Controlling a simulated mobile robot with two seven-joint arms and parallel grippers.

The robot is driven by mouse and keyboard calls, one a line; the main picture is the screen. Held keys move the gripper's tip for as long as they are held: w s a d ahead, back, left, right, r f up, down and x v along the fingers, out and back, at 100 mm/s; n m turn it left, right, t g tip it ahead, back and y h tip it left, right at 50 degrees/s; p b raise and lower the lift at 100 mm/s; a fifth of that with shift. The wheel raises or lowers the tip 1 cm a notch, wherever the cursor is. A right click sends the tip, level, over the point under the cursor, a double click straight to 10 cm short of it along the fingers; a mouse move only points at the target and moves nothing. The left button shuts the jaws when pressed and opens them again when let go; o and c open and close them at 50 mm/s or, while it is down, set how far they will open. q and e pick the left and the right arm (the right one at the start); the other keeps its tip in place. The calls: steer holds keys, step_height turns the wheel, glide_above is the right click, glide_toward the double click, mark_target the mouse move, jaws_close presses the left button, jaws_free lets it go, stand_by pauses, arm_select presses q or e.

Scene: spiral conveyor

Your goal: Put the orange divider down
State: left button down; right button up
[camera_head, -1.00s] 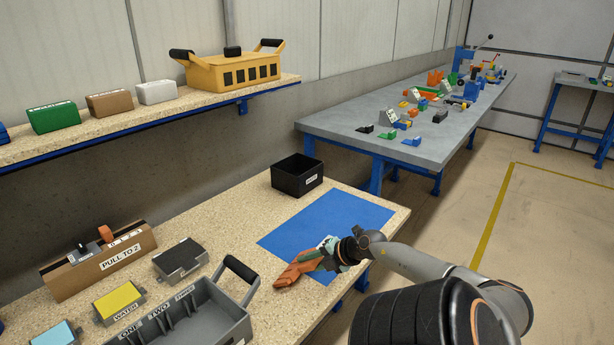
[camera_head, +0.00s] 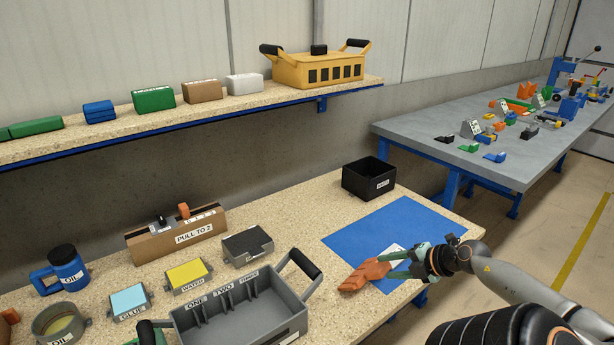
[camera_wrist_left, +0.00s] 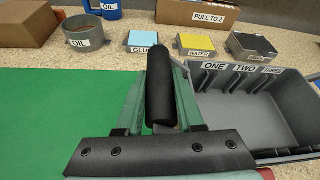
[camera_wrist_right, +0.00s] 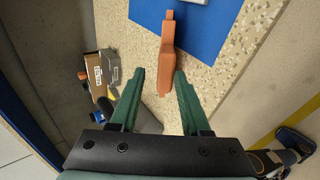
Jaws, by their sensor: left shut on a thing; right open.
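The orange divider (camera_head: 364,276) lies on the bench at the front edge of the blue mat. In the right wrist view the divider (camera_wrist_right: 167,55) lies beyond the fingertips, its narrow end on the mat. My right gripper (camera_head: 395,264) is open, its fingers (camera_wrist_right: 158,78) apart and empty, just right of the divider. My left gripper (camera_wrist_left: 160,98) is shut on the black handle (camera_wrist_left: 160,75) of the grey tote at its left end. The grey tote (camera_head: 290,330) has compartments labelled ONE, TWO and THREE.
The blue mat (camera_head: 400,225) has a small white item near the divider. A black bin (camera_head: 369,180) stands behind it. Yellow WATER (camera_head: 188,275) and blue GLUE (camera_head: 129,301) blocks and a brown PULL TO 2 box (camera_head: 178,238) stand behind the tote.

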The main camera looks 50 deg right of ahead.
arm_select(q)
steer(key=shift+s+f, duration=0.1)
steer(key=shift+f, duration=0.1)
arm_select(e)
steer(key=shift+s+r, duration=0.45)
steer(key=shift+s, duration=0.1)
steer(key=shift+r, duration=0.1)
step_height(320, 180, up, 8)
steer(key=s, duration=0.2)
steer(key=shift+a, duration=0.15)
steer(key=shift+s, duration=0.1)
arm_select(q)
steer(key=shift+c, duration=2.3)
jaws_free()
steer(key=shift+r, duration=0.15)
steer(key=v, duration=1.2)
